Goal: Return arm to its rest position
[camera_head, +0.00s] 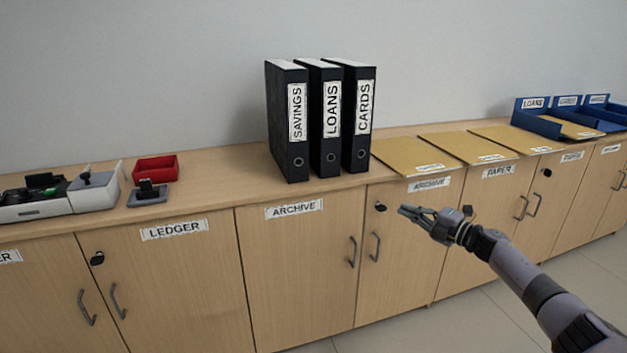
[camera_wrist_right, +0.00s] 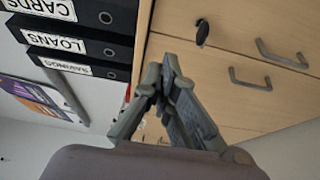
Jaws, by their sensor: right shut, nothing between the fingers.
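My right gripper (camera_head: 424,218) is shut and empty, held in the air in front of the cabinet doors, right of the binders and below the counter top. In the right wrist view its fingertips (camera_wrist_right: 165,85) meet, with nothing between them. My right arm reaches in from the lower right in the head view. My left gripper does not show.
Three black binders, SAVINGS (camera_head: 290,122), LOANS (camera_head: 326,118) and CARDS (camera_head: 358,115), stand upright on the counter (camera_head: 222,171). Several tan folders (camera_head: 415,154) lie to their right, then blue trays (camera_head: 545,125). A red tray (camera_head: 156,168) sits left. Door handles (camera_head: 375,247) stick out near my gripper.

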